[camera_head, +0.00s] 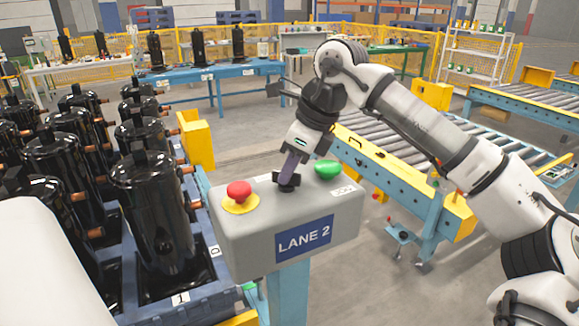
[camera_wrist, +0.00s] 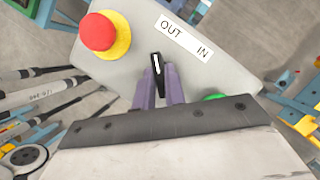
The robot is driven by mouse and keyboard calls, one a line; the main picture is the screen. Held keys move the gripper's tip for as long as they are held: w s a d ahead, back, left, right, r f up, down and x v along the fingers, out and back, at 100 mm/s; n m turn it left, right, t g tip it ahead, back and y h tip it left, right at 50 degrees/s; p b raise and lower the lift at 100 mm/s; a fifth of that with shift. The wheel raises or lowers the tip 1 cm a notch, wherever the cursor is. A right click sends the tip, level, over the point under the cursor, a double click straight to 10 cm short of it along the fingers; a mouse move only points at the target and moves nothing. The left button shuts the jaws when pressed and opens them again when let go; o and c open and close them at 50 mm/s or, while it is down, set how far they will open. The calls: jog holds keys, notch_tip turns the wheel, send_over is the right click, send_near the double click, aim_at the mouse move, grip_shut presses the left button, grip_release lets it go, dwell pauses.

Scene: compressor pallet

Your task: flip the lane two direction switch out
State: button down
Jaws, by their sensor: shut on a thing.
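The lane 2 control box (camera_head: 240,240) stands on a blue post, with a blue "LANE 2" sign on its front. The direction switch is a black knob (camera_wrist: 156,66) with a white line, between the red button and the green button. My gripper (camera_head: 287,180) reaches down onto the box from above. In the wrist view its two purple fingers (camera_wrist: 160,85) are shut on the switch, one on each side. A white label (camera_wrist: 184,38) above the knob reads OUT on the left and IN on the right. The white line points nearly straight up in that view, tilted slightly left.
The red button (camera_head: 239,190) on its yellow ring is left of my gripper. The green button (camera_head: 328,170) is close on the right. Black compressors (camera_head: 150,210) stand on a blue pallet to the left. A roller conveyor (camera_head: 400,160) lies behind on the right.

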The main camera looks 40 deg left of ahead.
jog(key=c, duration=1.5)
grip_release()
jog(key=shift+o, duration=0.2)
jog(key=b+v, duration=0.2)
jog(key=v, duration=1.1)
jog(key=shift+r, duration=0.4)
jog(key=shift+d+f, duration=0.1)
